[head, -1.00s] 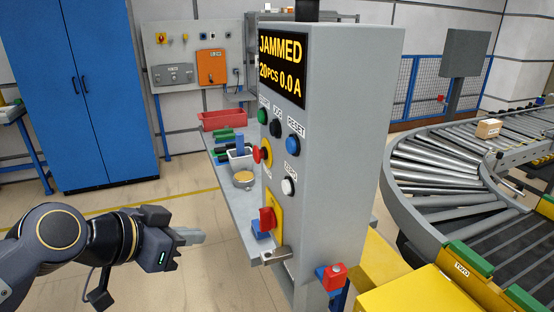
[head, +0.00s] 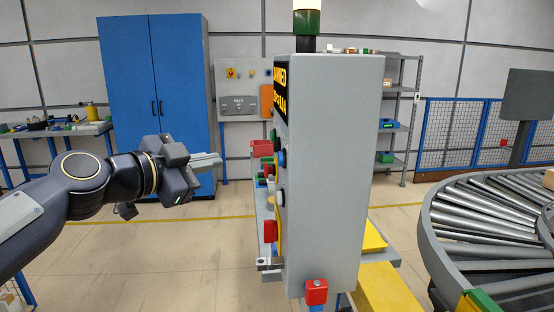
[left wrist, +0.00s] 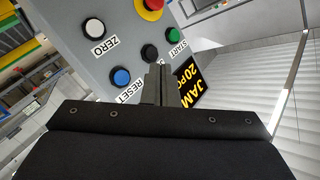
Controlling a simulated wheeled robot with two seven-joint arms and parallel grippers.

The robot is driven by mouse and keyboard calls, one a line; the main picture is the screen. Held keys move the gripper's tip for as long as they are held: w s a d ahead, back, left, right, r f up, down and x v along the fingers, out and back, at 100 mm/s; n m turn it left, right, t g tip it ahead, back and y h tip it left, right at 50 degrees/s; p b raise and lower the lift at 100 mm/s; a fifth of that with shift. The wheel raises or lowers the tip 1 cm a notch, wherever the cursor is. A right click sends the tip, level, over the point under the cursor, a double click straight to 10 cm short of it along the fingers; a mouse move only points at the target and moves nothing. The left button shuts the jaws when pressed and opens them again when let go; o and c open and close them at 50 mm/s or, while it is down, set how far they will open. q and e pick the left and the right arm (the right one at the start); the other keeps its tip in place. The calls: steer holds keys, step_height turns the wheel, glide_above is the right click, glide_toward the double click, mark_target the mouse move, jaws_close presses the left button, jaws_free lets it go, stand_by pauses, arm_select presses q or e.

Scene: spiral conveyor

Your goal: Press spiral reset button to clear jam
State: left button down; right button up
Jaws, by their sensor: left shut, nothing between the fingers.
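The grey control cabinet (head: 335,170) stands in the middle of the head view, its button face turned left and seen edge-on. The blue RESET button (head: 281,158) sits on that face; the left wrist view shows it plainly (left wrist: 121,76), left of the fingertips, with its RESET label below. My left gripper (head: 218,160) is shut and empty, level with the button and left of it, with a gap in the head view. In the left wrist view its fingers (left wrist: 158,85) point at the panel. The display (left wrist: 190,85) is partly hidden; JAM shows. My right gripper is not seen.
White ZERO (left wrist: 93,28), green START (left wrist: 173,34) and a red-yellow knob (left wrist: 150,8) neighbour the blue button. The curved roller conveyor (head: 490,225) lies right. Open floor lies left.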

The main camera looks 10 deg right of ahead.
mark_target(280, 158)
arm_select(q)
steer(key=d+p, duration=0.5)
steer(key=d, duration=0.3)
steer(key=shift+d, duration=0.35)
steer(key=shift+d, duration=0.1)
stand_by(1.7)
steer(key=shift+d+p, duration=0.35)
steer(key=shift+d, duration=0.4)
stand_by(0.8)
steer(key=shift+a+b, duration=0.6)
steer(key=shift+a, duration=0.2)
